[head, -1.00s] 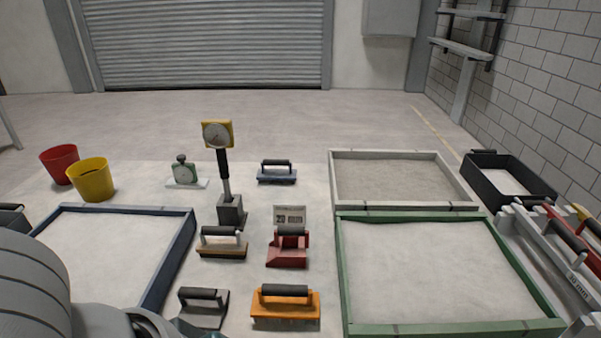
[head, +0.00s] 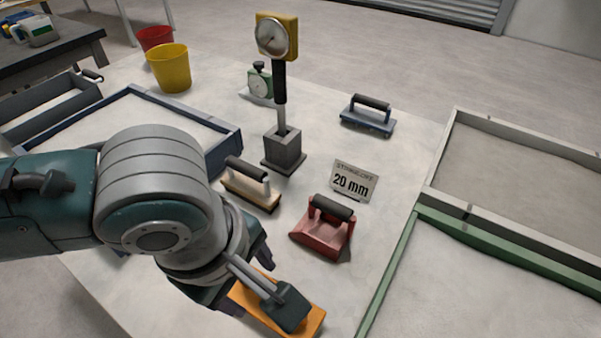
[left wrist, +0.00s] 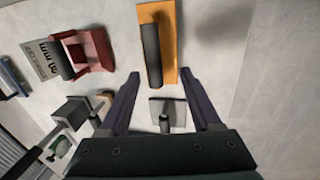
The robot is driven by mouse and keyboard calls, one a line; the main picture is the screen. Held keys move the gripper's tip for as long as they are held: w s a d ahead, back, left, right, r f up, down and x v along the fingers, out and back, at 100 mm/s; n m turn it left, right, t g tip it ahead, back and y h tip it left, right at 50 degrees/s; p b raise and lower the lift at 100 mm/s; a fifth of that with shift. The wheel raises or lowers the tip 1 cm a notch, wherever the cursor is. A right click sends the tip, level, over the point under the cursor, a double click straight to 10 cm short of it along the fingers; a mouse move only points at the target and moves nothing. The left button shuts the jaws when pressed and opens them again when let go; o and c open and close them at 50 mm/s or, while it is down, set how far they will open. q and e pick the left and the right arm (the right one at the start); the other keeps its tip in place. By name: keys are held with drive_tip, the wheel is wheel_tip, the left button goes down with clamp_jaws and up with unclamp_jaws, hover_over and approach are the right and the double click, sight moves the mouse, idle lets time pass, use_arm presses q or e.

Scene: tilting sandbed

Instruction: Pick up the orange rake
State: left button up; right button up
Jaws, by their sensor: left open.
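The orange rake (head: 250,310) lies at the near edge of the table in the head view, partly hidden by my left gripper and its mount. In the left wrist view the orange rake (left wrist: 172,35) shows near the top, with its black handle along it. My left gripper (head: 252,285) is open and appears to be over the rake. In the left wrist view the left gripper (left wrist: 161,76) has its two fingers spread, their tips near the rake's lower end. Nothing is held. My right gripper is not in view.
A red scoop (head: 323,232), a tan float (head: 250,188), a gauge on a stand (head: 284,150) and a 20 mm card (head: 353,182) stand close by. A grey trowel (left wrist: 168,108) lies between the finger lines. A green-framed sandbed (head: 395,265) is at right.

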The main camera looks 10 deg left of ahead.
sight(240, 293)
use_arm(q)
drive_tip(key=f, duration=0.1)
drive_tip(key=w+d+f+b, duration=0.1)
drive_tip(key=f, duration=0.3)
drive_tip(key=shift+w+d+b, duration=0.2)
drive_tip(key=shift+d+b, duration=0.1)
drive_tip(key=shift+b, duration=0.05)
clamp_jaws()
idle(0.3)
